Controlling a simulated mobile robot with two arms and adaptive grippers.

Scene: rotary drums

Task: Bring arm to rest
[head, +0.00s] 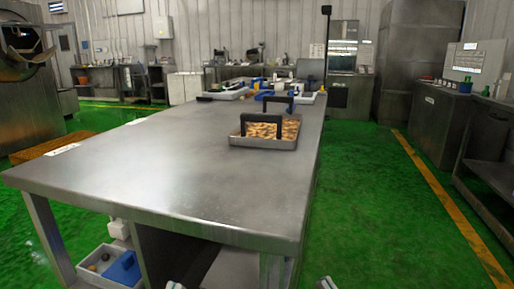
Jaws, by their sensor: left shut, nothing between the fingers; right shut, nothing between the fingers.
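My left gripper (174,285) shows only as a small tip at the bottom edge, in front of the table's near side. My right gripper (326,283) shows as a small tip at the bottom edge, further right, over the green floor. Both are shut and hold nothing. Most of both arms is out of view. Both grippers are apart from the long steel table (150,170) in front of me.
A metal tray (262,144) with black handles and brown pieces stands at the table's right side. More trays and blue items lie at its far end. A grey bin (92,275) sits on the lower shelf. Green floor (370,200) is clear to the right, before side benches.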

